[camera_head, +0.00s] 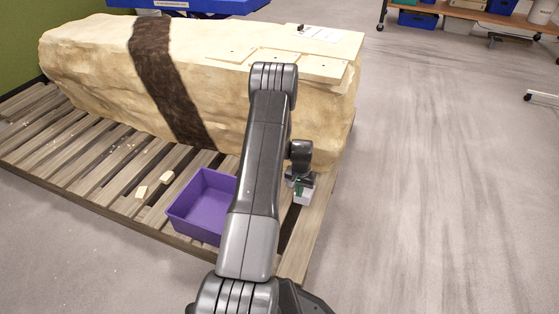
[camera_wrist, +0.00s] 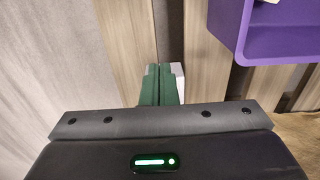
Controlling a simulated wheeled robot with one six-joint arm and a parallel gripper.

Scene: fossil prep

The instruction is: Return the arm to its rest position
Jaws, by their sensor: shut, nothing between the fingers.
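My gripper (camera_head: 299,186) hangs low over the right end of the wooden pallet, in front of the stone block. In the wrist view, its green fingers (camera_wrist: 159,84) are pressed together with nothing between them. My arm reaches forward from the bottom of the head view, bends above the block's edge and drops down. A small white item (camera_head: 304,196) shows right at the fingertips in the head view; a bit of it (camera_wrist: 178,79) shows beside the fingers in the wrist view. I cannot tell whether the fingers touch it.
A purple bin (camera_head: 197,207) stands on the slatted pallet (camera_head: 70,190) left of my arm; its corner shows in the wrist view (camera_wrist: 243,42). Two small pale pieces (camera_head: 141,192) lie left of it. The long stone block (camera_head: 90,62) carries flat slabs (camera_head: 320,68). Floor to the right is clear.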

